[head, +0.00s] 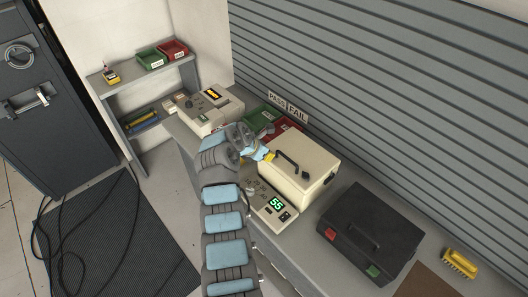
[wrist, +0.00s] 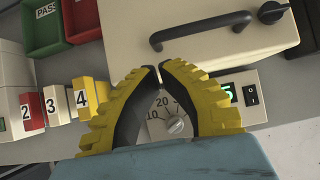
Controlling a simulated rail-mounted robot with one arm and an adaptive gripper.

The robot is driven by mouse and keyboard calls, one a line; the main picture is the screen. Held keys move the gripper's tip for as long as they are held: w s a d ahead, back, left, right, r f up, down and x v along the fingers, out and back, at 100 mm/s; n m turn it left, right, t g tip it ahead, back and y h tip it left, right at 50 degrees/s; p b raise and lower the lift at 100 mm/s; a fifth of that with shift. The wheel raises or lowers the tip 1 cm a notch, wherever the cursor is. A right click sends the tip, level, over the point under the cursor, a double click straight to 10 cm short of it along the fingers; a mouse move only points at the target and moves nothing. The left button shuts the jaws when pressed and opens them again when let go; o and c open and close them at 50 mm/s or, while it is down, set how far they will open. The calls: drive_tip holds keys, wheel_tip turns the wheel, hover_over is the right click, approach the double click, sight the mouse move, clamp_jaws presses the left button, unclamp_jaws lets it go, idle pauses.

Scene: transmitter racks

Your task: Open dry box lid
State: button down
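The dry box (head: 300,172) is a cream box on the bench, with a black bar handle (head: 287,162) on its lid. The lid looks closed. A control panel (head: 268,203) with a green "55" display sits at its front. In the wrist view the handle (wrist: 200,30) is above the fingertips, and a dial (wrist: 174,124) shows between the fingers. My gripper (wrist: 158,67) has yellow fingers with black pads. Its tips come together with nothing between them. In the head view my gripper (head: 270,156) is at the box's left side, apart from the handle.
Green and red bins (head: 262,120) with PASS and FAIL signs stand behind my gripper. Numbered blocks (wrist: 57,104) are left of the fingers.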

sight(276, 156)
drive_tip(key=shift+x, duration=2.05)
drive_tip(key=shift+r+p, duration=0.2)
drive_tip(key=shift+p, duration=0.3)
drive_tip(key=shift+w+d+r+p, duration=0.1)
drive_tip(key=shift+r+p, duration=0.1)
drive_tip(key=shift+p, duration=0.4)
